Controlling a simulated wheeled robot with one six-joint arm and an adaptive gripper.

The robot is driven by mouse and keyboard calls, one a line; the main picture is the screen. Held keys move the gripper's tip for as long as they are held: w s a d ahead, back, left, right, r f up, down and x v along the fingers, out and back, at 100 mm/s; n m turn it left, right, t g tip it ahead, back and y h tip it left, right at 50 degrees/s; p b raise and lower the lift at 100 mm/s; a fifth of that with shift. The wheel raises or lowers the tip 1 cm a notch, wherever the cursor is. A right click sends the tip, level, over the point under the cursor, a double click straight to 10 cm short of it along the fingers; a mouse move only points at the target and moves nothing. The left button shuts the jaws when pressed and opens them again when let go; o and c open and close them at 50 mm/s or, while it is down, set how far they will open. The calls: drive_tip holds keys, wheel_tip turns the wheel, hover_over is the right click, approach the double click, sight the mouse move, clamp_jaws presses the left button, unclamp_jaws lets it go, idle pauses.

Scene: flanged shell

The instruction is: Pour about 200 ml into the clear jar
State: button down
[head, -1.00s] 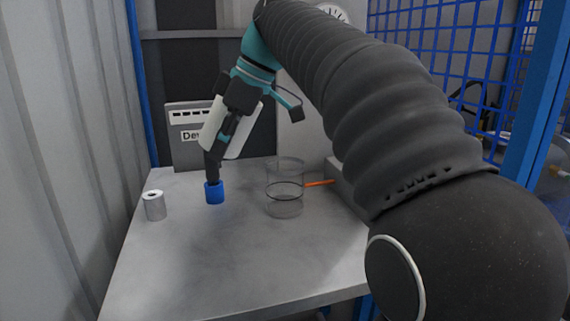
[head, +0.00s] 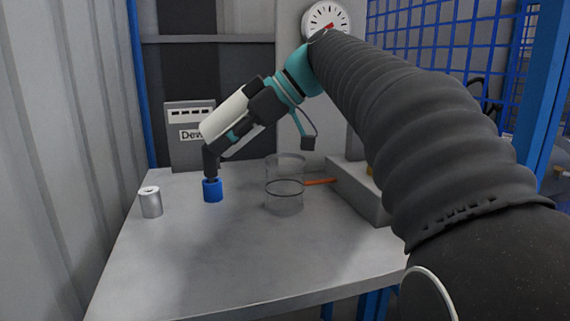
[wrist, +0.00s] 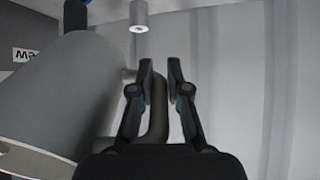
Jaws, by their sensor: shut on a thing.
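A pale cylindrical vessel (head: 226,114) hangs tilted above the table, left of the clear jar and higher than it. My gripper (head: 232,141) is shut on its dark curved handle; in the wrist view the fingers (wrist: 160,78) close around the handle and the large grey vessel body (wrist: 75,90) fills the left. The vessel's mouth and contents cannot be made out. The clear jar (head: 285,202) stands upright on the table, with a dark ring around its middle. An orange pointer (head: 320,182) reaches to its right side. I see no liquid in the jar.
A silver can (head: 150,203) stands at left. A grey box (head: 358,190) is right of the jar, a labelled panel (head: 188,150) behind. The table front (head: 230,265) is clear.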

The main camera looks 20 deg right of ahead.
drive_tip(key=shift+y+b, duration=0.3)
drive_tip(key=shift+b, duration=0.1)
drive_tip(key=shift+d+r+t+y+b, duration=0.1)
drive_tip(key=shift+r+t+y+b, duration=0.2)
drive_tip(key=shift+r+y+b, duration=0.45)
idle(0.7)
drive_tip(key=shift+a+f+y, duration=0.15)
drive_tip(key=shift+a+y, duration=0.1)
idle(0.3)
drive_tip(key=shift+w+f+t+y+b, duration=0.1)
drive_tip(key=shift+t+y+b, duration=0.2)
drive_tip(key=shift+y+b, duration=0.35)
idle(1.2)
drive_tip(key=shift+d+f+y+b, duration=0.25)
drive_tip(key=shift+f+b, duration=0.3)
drive_tip(key=shift+b, duration=0.45)
drive_tip(key=shift+d+f+y+b, duration=0.15)
drive_tip(key=shift+f+y+b, duration=0.25)
drive_tip(key=shift+b, duration=0.55)
